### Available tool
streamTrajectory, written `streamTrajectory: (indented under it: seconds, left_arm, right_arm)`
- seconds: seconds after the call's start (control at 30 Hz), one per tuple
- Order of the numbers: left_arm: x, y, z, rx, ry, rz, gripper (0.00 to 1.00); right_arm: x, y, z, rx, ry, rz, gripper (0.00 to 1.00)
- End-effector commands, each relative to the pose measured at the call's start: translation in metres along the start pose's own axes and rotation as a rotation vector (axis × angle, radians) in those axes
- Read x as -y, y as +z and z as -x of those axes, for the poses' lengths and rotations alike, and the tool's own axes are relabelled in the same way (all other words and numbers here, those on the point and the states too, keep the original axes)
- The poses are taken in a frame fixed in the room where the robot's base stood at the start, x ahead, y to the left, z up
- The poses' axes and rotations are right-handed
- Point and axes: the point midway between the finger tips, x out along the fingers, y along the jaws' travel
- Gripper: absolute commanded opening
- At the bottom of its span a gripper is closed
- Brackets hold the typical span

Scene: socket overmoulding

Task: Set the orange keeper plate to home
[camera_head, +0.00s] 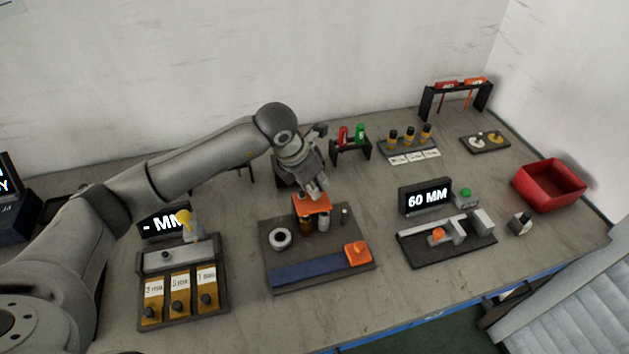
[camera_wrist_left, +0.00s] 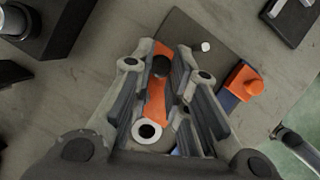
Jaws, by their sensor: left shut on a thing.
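The orange keeper plate (camera_head: 312,204) is at the back of a dark fixture base (camera_head: 338,228), above upright cylindrical posts. In the left wrist view the orange plate (camera_wrist_left: 157,98) runs between my fingers, with a dark round knob at its far end. My left gripper (camera_head: 317,190) reaches down from above and is shut on the plate; the exact contact is partly hidden by the fingers. I cannot tell whether the plate rests on the posts or sits just above them. My right gripper is not in view.
The base also holds a white ring (camera_head: 280,239), a small peg (camera_head: 345,213), a blue strip (camera_head: 307,273) and an orange block (camera_head: 358,253). A yellow-drawer unit (camera_head: 181,257) stands left, a 60 MM gauge (camera_head: 426,196) right, a red bin (camera_head: 549,185) far right.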

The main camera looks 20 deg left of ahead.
Motion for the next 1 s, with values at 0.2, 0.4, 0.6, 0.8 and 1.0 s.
streamTrajectory:
  seconds: [0.2, 0.4, 0.6, 0.8, 1.0]
  left_arm:
    - [0.009, -0.001, -0.002, -0.003, -0.02, -0.008, 0.28]
    - [0.007, 0.0, -0.002, -0.002, -0.016, -0.006, 0.4]
    - [0.005, 0.0, -0.001, 0.0, -0.013, -0.005, 0.4]
    - [0.004, 0.002, 0.02, 0.004, -0.01, -0.005, 0.4]
    - [0.004, 0.001, 0.062, 0.003, -0.009, -0.006, 0.4]
  right_arm:
    - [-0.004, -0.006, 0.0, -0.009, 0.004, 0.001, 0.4]
    - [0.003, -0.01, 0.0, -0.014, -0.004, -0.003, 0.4]
    - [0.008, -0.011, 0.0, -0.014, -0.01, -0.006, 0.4]
    - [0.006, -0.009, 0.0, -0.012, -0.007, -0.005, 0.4]
    - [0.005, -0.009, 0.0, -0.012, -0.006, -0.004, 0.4]
